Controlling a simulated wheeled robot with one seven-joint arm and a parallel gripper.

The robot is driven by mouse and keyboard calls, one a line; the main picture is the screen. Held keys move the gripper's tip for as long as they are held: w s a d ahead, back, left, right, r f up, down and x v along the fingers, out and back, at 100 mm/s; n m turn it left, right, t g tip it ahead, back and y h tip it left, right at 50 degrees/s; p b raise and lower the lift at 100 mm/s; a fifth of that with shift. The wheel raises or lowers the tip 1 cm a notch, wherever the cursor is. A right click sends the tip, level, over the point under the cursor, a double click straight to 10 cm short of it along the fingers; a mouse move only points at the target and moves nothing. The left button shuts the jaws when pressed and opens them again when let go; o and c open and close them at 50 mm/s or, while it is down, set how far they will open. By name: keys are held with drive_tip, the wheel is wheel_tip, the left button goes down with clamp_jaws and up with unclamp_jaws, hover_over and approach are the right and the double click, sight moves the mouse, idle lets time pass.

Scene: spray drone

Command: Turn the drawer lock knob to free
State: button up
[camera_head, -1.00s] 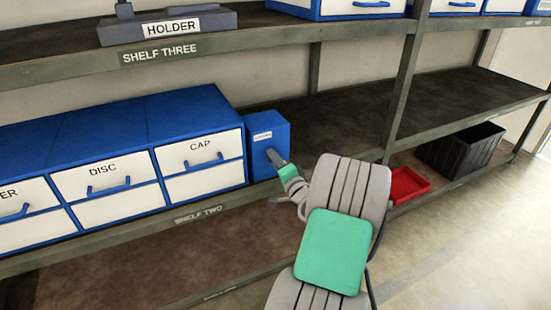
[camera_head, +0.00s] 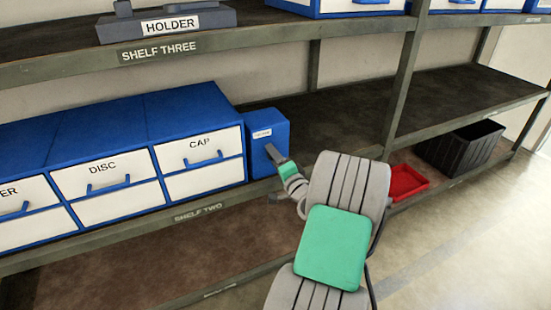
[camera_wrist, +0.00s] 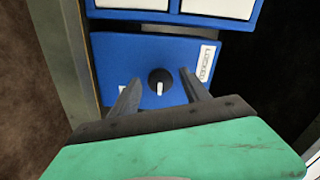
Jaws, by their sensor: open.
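The lock knob (camera_wrist: 159,81) is a round black knob with a white pointer mark, on the front of a blue box (camera_head: 266,127). In the wrist view the mark lies toward the lower edge of the picture. A white label (camera_wrist: 207,62) reading LOCKED is to the right of the knob there; a second label (camera_wrist: 122,90) at left is partly hidden by a finger. My gripper (camera_head: 271,150) is open in front of the box. In the wrist view its fingers appear on either side of the knob; contact is not visible. In the head view the gripper hides the knob.
A blue drawer unit (camera_head: 130,135) with white fronts, labelled DISC and CAP, stands directly left of the box on shelf two (camera_head: 200,213). The shelf is bare to the right. A red tray (camera_head: 407,181) and black crate (camera_head: 462,147) are further right. Shelf three (camera_head: 160,50) is above.

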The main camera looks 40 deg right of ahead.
drive_tip(key=shift+s, duration=0.1)
drive_tip(key=v, duration=0.7)
drive_tip(key=shift+s+a, duration=0.2)
drive_tip(key=shift+s, duration=0.1)
